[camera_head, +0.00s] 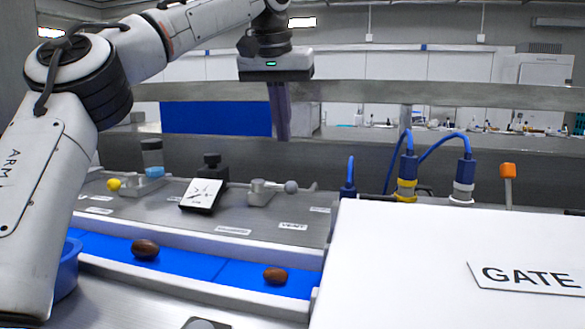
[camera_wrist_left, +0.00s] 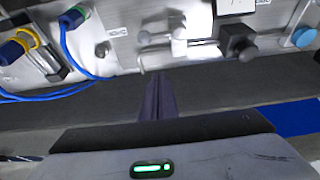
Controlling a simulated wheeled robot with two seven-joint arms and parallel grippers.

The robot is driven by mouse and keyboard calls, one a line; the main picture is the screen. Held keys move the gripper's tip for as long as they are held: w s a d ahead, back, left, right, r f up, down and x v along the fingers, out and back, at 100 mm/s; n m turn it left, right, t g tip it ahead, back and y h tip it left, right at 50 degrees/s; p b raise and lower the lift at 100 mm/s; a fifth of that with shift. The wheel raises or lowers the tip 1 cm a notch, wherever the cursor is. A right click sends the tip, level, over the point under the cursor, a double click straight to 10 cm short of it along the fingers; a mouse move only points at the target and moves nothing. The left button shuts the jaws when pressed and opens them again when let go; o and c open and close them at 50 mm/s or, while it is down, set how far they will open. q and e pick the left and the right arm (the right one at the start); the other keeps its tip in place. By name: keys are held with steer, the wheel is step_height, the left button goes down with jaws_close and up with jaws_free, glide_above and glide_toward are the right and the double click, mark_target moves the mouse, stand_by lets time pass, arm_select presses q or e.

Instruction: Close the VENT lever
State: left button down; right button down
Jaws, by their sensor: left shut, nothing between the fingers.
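The VENT lever (camera_head: 264,191) stands on the grey panel behind the blue belt. It has a pale metal body and a grey ball knob (camera_head: 291,187) to its right. The VENT label (camera_head: 293,226) lies in front of it. My left gripper (camera_head: 282,138) is shut and empty, its fingers pointing down, above and behind the lever without visible contact. In the left wrist view the shut fingers (camera_wrist_left: 162,98) point toward the panel edge near the lever's metal body (camera_wrist_left: 180,45). The label there appears upside down. My right gripper is not in view.
A black device with a white dial plate (camera_head: 201,193) stands left of the lever. Blue cables and connectors (camera_head: 407,168) rise to the right. A large white GATE box (camera_head: 400,260) fills the front right. Two brown dates lie on the blue belt (camera_head: 205,263).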

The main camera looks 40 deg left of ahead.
arm_select(q)
steer(key=x, duration=0.9)
steer(key=shift+f, duration=0.15)
steer(key=s, duration=0.1)
steer(key=s+d, duration=0.1)
steer(key=shift+s+d, duration=0.15)
steer(key=shift+s, duration=0.2)
steer(key=shift+s+d, duration=0.3)
steer(key=shift+s, duration=0.1)
steer(key=shift+s+f, duration=0.1)
